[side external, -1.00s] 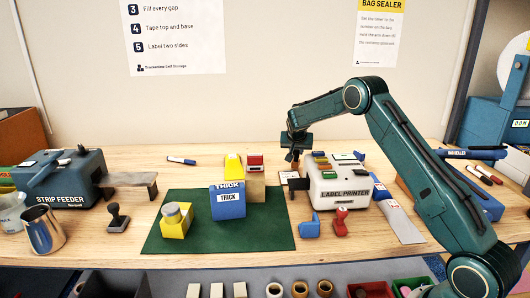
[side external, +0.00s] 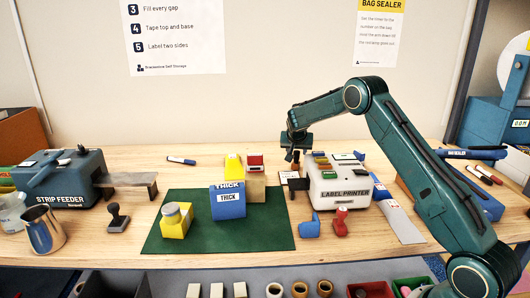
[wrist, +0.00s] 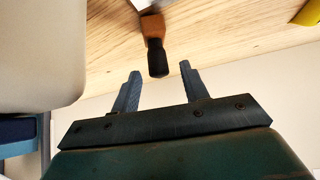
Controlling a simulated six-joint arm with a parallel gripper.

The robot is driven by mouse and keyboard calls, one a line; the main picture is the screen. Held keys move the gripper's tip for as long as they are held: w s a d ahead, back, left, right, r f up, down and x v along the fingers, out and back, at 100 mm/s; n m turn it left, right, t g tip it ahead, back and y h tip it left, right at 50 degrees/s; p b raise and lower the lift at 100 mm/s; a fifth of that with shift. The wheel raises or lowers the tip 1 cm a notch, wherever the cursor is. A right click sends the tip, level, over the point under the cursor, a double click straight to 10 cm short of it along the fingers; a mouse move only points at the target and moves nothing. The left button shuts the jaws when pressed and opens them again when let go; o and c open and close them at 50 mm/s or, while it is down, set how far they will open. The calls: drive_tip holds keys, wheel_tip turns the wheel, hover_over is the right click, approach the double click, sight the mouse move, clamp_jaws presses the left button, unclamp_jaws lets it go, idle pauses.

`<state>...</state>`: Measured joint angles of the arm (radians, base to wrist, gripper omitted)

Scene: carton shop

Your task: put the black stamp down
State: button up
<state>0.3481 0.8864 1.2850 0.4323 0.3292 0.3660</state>
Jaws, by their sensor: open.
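My gripper is open, with both fingers apart in the wrist view (wrist: 160,70). Just beyond the fingertips there is an upright handle with a black end and a brown wooden part (wrist: 156,45). It also shows below my gripper in the side view (side external: 295,160). I cannot tell what its lower end is. Nothing is held.
The label printer (side external: 335,196) stands close right of my gripper. A red stamp (side external: 340,222) and a small blue item (side external: 310,228) are in front of it. The green mat (side external: 265,235) bears a blue box (side external: 228,203) and other blocks. The strip feeder (side external: 62,185) is far left.

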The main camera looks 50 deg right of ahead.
drive_tip(key=v, duration=1.2)
idle(0.5)
drive_tip(key=s+a+r+n+t+y, duration=0.1)
drive_tip(key=s+a+r+n+y, duration=0.15)
drive_tip(key=s+a+r, duration=0.45)
drive_tip(key=s+a+r+n+y, duration=0.1)
drive_tip(key=s+a+r+n, duration=0.3)
drive_tip(key=s+a, duration=0.5)
drive_tip(key=s+a+f+n+y, duration=0.1)
drive_tip(key=s+a, duration=0.4)
drive_tip(key=s, duration=0.6)
drive_tip(key=s+a+f+n+y, duration=0.1)
drive_tip(key=s+a+n, duration=0.3)
drive_tip(key=s, duration=0.7)
drive_tip(key=shift+a+f+y, duration=0.3)
drive_tip(key=shift+a+y, duration=0.35)
drive_tip(key=shift+a, duration=0.1)
